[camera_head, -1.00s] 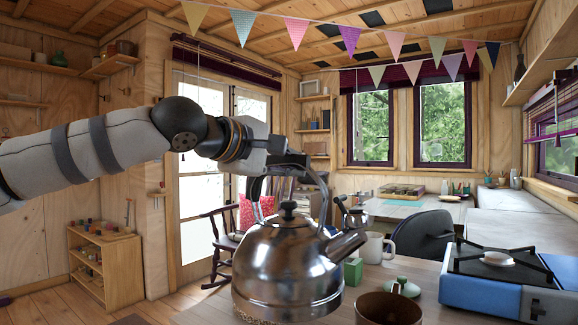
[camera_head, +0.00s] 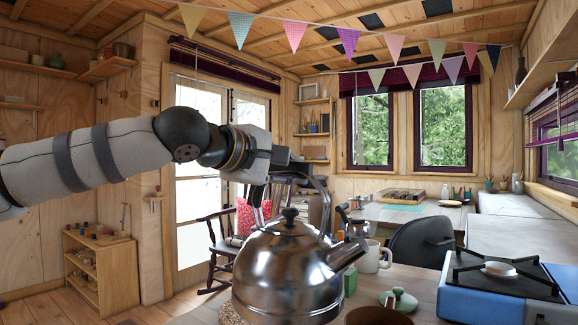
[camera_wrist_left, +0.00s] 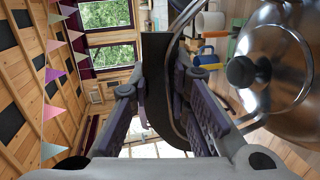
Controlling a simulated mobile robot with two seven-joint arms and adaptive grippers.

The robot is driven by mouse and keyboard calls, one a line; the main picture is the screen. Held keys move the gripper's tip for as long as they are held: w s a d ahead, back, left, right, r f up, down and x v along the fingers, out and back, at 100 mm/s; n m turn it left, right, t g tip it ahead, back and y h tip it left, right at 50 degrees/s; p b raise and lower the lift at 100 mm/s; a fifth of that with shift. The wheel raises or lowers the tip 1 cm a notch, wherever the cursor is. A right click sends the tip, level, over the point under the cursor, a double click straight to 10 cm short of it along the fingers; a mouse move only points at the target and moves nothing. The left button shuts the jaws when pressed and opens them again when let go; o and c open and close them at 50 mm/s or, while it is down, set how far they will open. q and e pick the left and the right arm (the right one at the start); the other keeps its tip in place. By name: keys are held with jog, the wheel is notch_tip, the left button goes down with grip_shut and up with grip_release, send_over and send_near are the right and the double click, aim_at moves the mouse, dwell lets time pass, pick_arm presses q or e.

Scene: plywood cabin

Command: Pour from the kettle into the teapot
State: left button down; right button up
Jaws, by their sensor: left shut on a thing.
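The shiny metal kettle (camera_head: 285,268) is at the bottom centre of the head view, roughly upright, with its spout pointing right. My left gripper (camera_head: 284,172) is shut on the kettle's arched handle. The wrist view shows the fingers (camera_wrist_left: 160,95) around the handle and the kettle's black lid knob (camera_wrist_left: 241,71). A brown open pot (camera_head: 379,317), seemingly the teapot, is cut off at the bottom edge, to the right of and below the spout tip. A green lid (camera_head: 399,299) lies just behind it. My right gripper is not in view.
A cork mat (camera_head: 231,314) shows at the kettle's lower left. A blue and white stove (camera_head: 500,288) is at the right. A dark chair (camera_head: 422,243) is behind the counter.

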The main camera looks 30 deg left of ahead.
aim_at(322, 190)
pick_arm(q)
jog(key=shift+m+y, duration=0.3)
jog(key=shift+m, duration=0.6)
jog(key=shift+d+f+b, duration=0.1)
jog(key=shift+d+f, duration=0.25)
jog(key=shift+f, duration=0.4)
jog(key=shift+d+f+b, duration=0.1)
jog(key=shift+d+f, duration=0.3)
jog(key=shift+f, duration=0.3)
jog(key=shift+d+f+b, duration=0.1)
jog(key=shift+d+f, duration=0.25)
jog(key=shift+f, duration=0.4)
jog(key=shift+d+f+m, duration=0.1)
jog(key=shift+d+m, duration=0.4)
jog(key=shift+d, duration=0.4)
jog(key=shift+d+r+m+y, duration=0.4)
jog(key=shift+d+m+y, duration=0.1)
jog(key=shift+d, duration=0.25)
jog(key=shift+a+f+n+h, duration=0.3)
jog(key=shift+a+f+n, duration=0.1)
jog(key=shift+a, duration=0.25)
jog(key=shift+d+r+m+y, duration=0.2)
jog(key=shift+d+r+m, duration=0.15)
jog(key=shift+d, duration=0.2)
jog(key=shift+d+r+m+y, duration=0.2)
jog(key=shift+d+m, duration=0.15)
jog(key=shift+d, duration=0.15)
